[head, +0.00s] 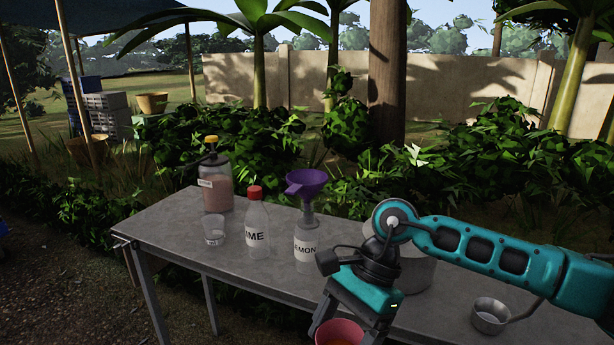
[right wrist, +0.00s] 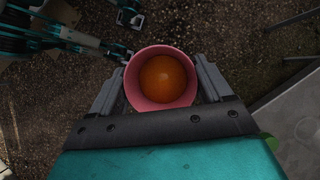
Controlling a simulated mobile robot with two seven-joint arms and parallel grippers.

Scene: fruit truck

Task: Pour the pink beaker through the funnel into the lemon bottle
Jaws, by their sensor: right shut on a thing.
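My right gripper (head: 338,318) is shut on the pink beaker (head: 340,326), low in front of the table's near edge. In the right wrist view the pink beaker (right wrist: 134,78) sits between both fingers and holds an orange content (right wrist: 163,80). The lemon bottle (head: 306,243) is clear, with a white label, and stands upright on the table. The purple funnel (head: 306,180) sits upright in its mouth. The beaker is apart from both, nearer to me.
On the grey table (head: 185,237), the red-capped lime bottle (head: 257,228) stands left of the lemon bottle. A clear cup (head: 214,231) and a yellow-topped jar (head: 216,185) stand farther left. A metal pot (head: 418,271) is partly behind my right arm. A small metal pan (head: 490,316) stands at right.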

